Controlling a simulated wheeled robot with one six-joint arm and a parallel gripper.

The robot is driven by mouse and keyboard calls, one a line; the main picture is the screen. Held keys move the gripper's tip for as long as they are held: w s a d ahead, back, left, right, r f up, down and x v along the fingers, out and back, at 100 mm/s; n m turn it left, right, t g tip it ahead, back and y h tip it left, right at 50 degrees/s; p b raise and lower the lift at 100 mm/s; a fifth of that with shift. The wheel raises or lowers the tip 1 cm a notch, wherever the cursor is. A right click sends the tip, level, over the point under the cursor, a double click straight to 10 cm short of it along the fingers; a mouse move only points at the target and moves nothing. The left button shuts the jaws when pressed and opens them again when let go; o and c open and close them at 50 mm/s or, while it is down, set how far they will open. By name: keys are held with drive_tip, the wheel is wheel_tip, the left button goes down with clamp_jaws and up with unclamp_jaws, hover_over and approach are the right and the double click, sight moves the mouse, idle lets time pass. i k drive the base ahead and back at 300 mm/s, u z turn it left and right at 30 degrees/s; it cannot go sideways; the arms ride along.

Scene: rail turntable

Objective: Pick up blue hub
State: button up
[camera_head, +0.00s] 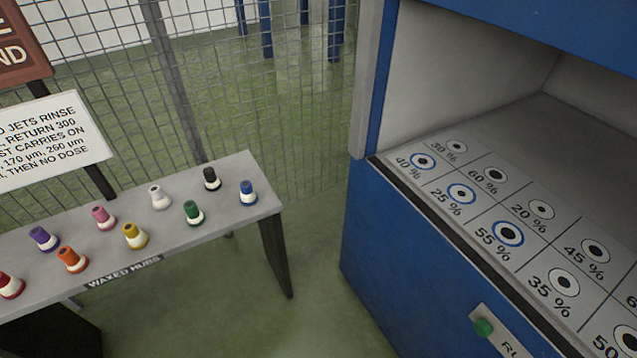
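The blue hub (248,193) stands upright near the right end of a grey bench (224,172) labelled "WAXED HUBS". It has a blue top and a white lower band. The black hub (211,179) and the green hub (193,213) stand to its left, apart from it. My gripper does not show in this view.
White, yellow, pink, orange, purple and red hubs stand farther left on the bench. A blue cabinet (400,240) with a percent-marked panel and a green button (484,327) stands at the right. A wire mesh fence (270,90) runs behind. Green floor (310,260) between bench and cabinet is clear.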

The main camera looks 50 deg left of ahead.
sight(248, 197)
drive_tip(key=u, duration=2.25)
drive_tip(key=i, duration=1.15)
drive_tip(key=z, duration=0.1)
